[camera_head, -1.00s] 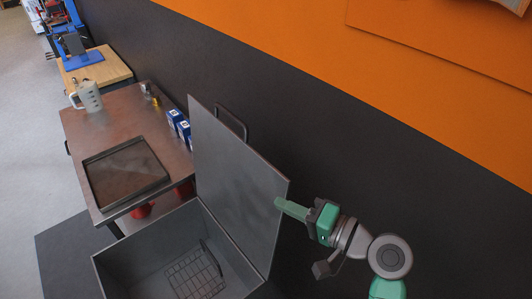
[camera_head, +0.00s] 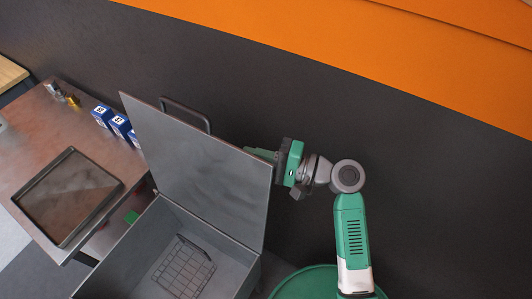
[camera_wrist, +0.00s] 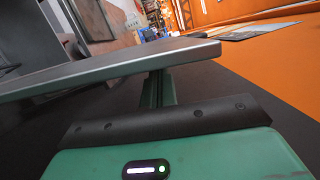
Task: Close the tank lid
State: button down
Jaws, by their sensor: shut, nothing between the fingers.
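The grey tank (camera_head: 160,230) is open, with a wire basket (camera_head: 185,265) lying inside it. Its lid (camera_head: 195,160) stands raised, leaning up from the tank's back edge, with a dark handle (camera_head: 186,112) on its rear side. My gripper (camera_head: 262,154) is shut and empty. It is at the lid's right edge, with its fingers partly hidden behind the lid. In the wrist view the lid's edge (camera_wrist: 110,68) runs across in front of my green fingers (camera_wrist: 157,90). I cannot tell whether they touch the lid.
A metal bench (camera_head: 30,150) with a dark tray (camera_head: 68,196) stands left of the tank. Blue-and-white boxes (camera_head: 112,122) stand at its back. A dark wall (camera_head: 420,190) rises behind the lid and my arm. A green drum-like top (camera_head: 310,285) is at the bottom right.

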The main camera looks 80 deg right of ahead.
aim_at(237, 150)
jog(key=shift+w+d+r, duration=0.1)
jog(key=shift+w+d, duration=0.1)
jog(key=shift+w, duration=0.9)
jog(key=shift+w+d, duration=0.15)
jog(key=shift+w, duration=0.9)
